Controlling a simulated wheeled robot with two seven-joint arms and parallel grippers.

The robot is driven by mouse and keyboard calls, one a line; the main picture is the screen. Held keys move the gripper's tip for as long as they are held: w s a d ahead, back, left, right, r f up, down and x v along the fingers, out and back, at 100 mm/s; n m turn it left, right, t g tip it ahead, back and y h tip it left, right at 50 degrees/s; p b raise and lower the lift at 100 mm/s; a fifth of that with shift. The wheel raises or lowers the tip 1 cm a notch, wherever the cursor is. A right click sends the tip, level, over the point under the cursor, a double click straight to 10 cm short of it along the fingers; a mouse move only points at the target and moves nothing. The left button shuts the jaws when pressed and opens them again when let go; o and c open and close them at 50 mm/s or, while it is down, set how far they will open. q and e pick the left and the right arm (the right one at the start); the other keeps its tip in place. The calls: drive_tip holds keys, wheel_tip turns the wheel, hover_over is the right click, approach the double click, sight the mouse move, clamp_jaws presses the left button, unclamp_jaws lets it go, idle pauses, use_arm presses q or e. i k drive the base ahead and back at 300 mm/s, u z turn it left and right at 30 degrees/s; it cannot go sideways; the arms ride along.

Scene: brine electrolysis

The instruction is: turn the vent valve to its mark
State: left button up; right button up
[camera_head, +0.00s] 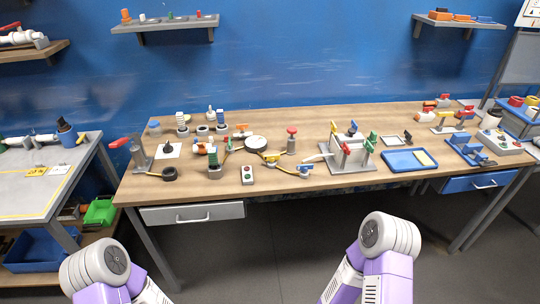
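Several valve-like things stand on the wooden workbench (330,120), and I cannot tell which is the vent valve or see its mark. A red-handled lever on a grey stand (138,155) is at the left end. A red-topped knob on a grey post (291,142) stands near the middle. A grey box with red, yellow and green fittings (350,152) is right of it. Red-handled valves (440,103) are at the far right. Both my arms show only as white and purple links at the bottom, in front of the bench; neither gripper is in view.
A round pale disc (256,143) and yellow hoses are mid-bench. A grey side table (40,180) stands left. The floor before the bench is clear.

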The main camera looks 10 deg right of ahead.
sight(272, 158)
drive_tip(key=z, duration=0.15)
drive_tip(key=i, duration=1)
drive_tip(key=u, duration=0.6)
